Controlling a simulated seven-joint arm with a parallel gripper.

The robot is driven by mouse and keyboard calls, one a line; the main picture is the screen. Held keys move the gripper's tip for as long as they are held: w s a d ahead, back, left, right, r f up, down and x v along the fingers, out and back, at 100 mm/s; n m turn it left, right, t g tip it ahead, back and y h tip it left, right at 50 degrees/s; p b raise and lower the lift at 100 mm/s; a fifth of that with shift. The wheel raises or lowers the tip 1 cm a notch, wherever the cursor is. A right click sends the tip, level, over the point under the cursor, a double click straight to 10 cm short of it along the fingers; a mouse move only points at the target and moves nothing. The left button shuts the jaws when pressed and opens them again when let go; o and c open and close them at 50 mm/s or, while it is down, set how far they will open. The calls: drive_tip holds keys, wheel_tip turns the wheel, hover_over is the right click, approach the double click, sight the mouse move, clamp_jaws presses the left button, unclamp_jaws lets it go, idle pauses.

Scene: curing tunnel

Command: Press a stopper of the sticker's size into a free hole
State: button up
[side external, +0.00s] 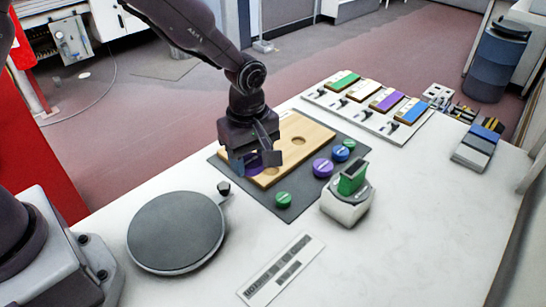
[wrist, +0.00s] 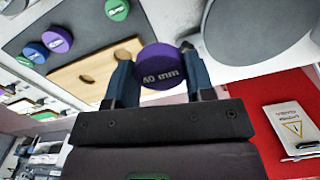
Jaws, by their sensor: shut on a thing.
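My gripper (side external: 256,157) is shut on a purple stopper (wrist: 160,62) marked "40 mm". It also shows partly hidden in the side view (side external: 253,168), over the near left part of the wooden board. The wooden board (side external: 312,131) lies on a dark mat and has round holes; one hole (side external: 298,141) shows empty in the side view. The wrist view shows the board (wrist: 70,83) with two dark holes. I cannot tell whether the held stopper touches the board. Other stoppers lie on the mat: a purple one (side external: 322,168), a blue one (side external: 340,154), a small green one (side external: 349,144) and another green one (side external: 283,200).
A white device with a green block (side external: 350,180) stands right of the mat (side external: 300,212). A round grey turntable (side external: 177,232) stands at the left. A rack (side external: 395,133) with coloured cards is at the back. A printed plate (side external: 280,270) lies in front; white table around it is clear.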

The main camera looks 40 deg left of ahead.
drive_tip(key=shift+s+a+r, duration=0.15)
drive_tip(key=shift+s+a, duration=0.1)
drive_tip(key=shift+s, duration=0.15)
wheel_tip(320, 180, down, 2)
drive_tip(key=w+a, duration=0.1)
drive_tip(key=a, duration=0.1)
hover_over(271, 173)
wheel_tip(271, 173, down, 2)
drive_tip(key=shift+f, duration=3.2)
drive_tip(key=shift+f, duration=0.8)
drive_tip(key=o, duration=1.4)
wheel_tip(271, 173, up, 7)
